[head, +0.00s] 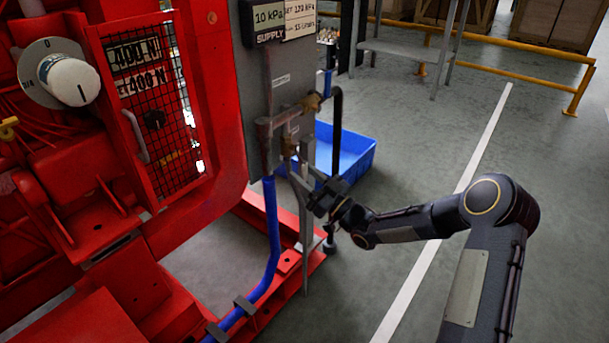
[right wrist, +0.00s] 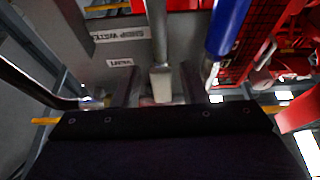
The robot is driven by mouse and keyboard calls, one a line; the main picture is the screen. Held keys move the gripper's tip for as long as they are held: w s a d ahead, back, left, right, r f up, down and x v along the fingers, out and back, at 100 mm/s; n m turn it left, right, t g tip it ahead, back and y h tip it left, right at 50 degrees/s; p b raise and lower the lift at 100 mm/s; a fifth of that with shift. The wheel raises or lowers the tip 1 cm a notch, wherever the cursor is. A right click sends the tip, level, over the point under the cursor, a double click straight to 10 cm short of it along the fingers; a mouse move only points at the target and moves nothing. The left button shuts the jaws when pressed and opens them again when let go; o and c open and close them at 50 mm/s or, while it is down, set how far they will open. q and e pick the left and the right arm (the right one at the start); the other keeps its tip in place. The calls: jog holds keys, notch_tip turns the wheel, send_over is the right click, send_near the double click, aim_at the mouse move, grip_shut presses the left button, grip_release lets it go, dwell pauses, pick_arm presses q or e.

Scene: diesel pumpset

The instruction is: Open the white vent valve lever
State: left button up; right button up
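A pale white lever end (right wrist: 161,85) hangs from a grey bar in the right wrist view. It lies between the two dark fingers of my right gripper (right wrist: 160,88), with a gap on each side. In the head view my right gripper (head: 316,198) is by the lower part of the grey supply panel (head: 272,90), below the brass valve fittings (head: 289,145). The fingers are apart, and I see no contact with the lever. In the head view I cannot clearly separate the lever from the grey pipes. My left gripper is out of view.
A blue hose (head: 272,230) runs down beside the panel, and a black hose (head: 337,130) loops at its right. A blue bin (head: 350,150) stands on the floor behind. The red pumpset (head: 225,130) fills the left. Open floor lies to the right.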

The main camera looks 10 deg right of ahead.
jog(key=p+v, duration=0.2)
jog(key=v, duration=0.5)
jog(key=shift+s+d+f, duration=0.2)
jog(key=shift+s, duration=0.1)
dwell(0.3)
